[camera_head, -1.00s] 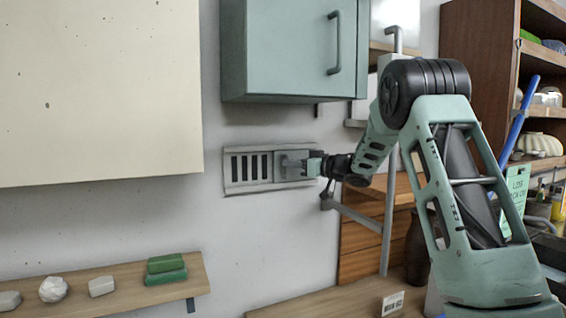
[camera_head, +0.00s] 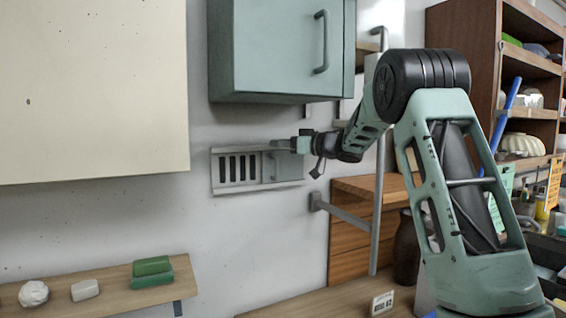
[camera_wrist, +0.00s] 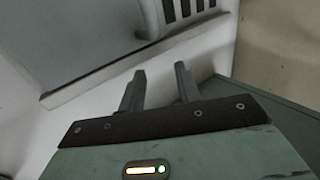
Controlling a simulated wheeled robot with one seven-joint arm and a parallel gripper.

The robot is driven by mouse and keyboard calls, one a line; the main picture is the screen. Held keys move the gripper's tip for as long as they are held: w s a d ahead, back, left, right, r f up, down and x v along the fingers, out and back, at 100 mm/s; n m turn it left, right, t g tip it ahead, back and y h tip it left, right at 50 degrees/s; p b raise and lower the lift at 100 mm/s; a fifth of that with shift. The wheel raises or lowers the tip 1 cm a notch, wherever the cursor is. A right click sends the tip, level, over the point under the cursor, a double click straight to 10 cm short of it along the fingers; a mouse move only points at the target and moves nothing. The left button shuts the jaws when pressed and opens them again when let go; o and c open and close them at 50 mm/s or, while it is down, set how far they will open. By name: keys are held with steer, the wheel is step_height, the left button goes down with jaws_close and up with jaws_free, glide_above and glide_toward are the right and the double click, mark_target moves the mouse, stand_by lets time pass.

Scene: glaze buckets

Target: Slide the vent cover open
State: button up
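The vent (camera_head: 229,190) is a grey framed panel on the white wall, with several dark slots showing on its left part. Its flat grey cover plate (camera_head: 290,168) sits over the right part, with a raised handle (camera_head: 274,164) on it. My gripper (camera_head: 288,145) is in front of the cover's upper edge and hides some of it. In the wrist view, my gripper (camera_wrist: 161,72) has its fingers apart with nothing between them. The cover plate (camera_wrist: 85,35), handle (camera_wrist: 152,18) and dark slots (camera_wrist: 190,8) lie beyond the fingertips, apart from them.
A teal cabinet (camera_head: 280,55) hangs above the vent, and a cream panel (camera_head: 90,90) fills the upper left. A low shelf (camera_head: 110,288) holds green blocks (camera_head: 152,272) and pale lumps. A bracket (camera_head: 345,216) juts out right of the vent. The wall below the vent is clear.

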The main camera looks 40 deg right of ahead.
steer(key=shift+r, duration=2.1)
